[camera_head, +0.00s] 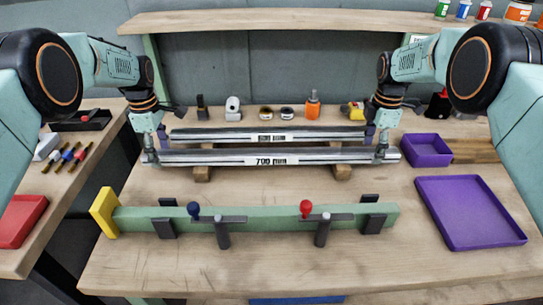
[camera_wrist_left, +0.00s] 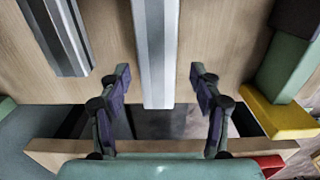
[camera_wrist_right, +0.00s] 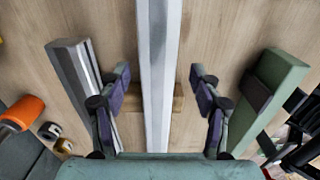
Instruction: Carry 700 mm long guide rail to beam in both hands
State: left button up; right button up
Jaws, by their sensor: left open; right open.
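The guide rail marked 700 mm (camera_head: 225,157) lies left to right across wooden blocks (camera_head: 203,173) near the middle of the table. My left gripper (camera_head: 150,157) is at its left end, and my right gripper (camera_head: 381,155) is near its right end. In the left wrist view the rail's end (camera_wrist_left: 154,60) lies between the open fingers (camera_wrist_left: 162,90). In the right wrist view the rail (camera_wrist_right: 158,70) runs between the open fingers (camera_wrist_right: 162,90). The green beam (camera_head: 265,218) lies in front, carrying two clamps with a blue knob (camera_head: 193,209) and a red knob (camera_head: 306,207).
A second, shorter rail (camera_head: 300,133) lies just behind. A yellow plate (camera_head: 104,212) is at the beam's left end. A purple tray (camera_head: 470,212) and a purple bin (camera_head: 427,150) are at right. Small tools and an orange bottle (camera_head: 312,105) line the back. Table between rail and beam is clear.

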pick_arm(q)
jog(key=shift+w+f, duration=0.1)
jog(key=shift+f, duration=0.4)
pick_arm(e)
jog(key=shift+w+f, duration=0.1)
jog(key=shift+f, duration=0.35)
pick_arm(q)
jog(key=shift+w+f, duration=0.15)
pick_arm(e)
jog(key=shift+w+f, duration=0.15)
jog(key=shift+f, duration=0.05)
pick_arm(q)
jog(key=shift+s+r, duration=0.2)
jog(key=c, duration=0.4)
pick_arm(e)
jog(key=shift+s+r, duration=0.2)
jog(key=c, duration=0.4)
pick_arm(q)
jog(key=shift+w+f, duration=0.1)
jog(key=shift+w, duration=0.05)
jog(key=c, duration=0.3)
pick_arm(e)
jog(key=shift+w+f, duration=0.1)
jog(key=shift+w, duration=0.05)
jog(key=c, duration=0.3)
pick_arm(q)
grip_shut()
pick_arm(e)
grip_shut()
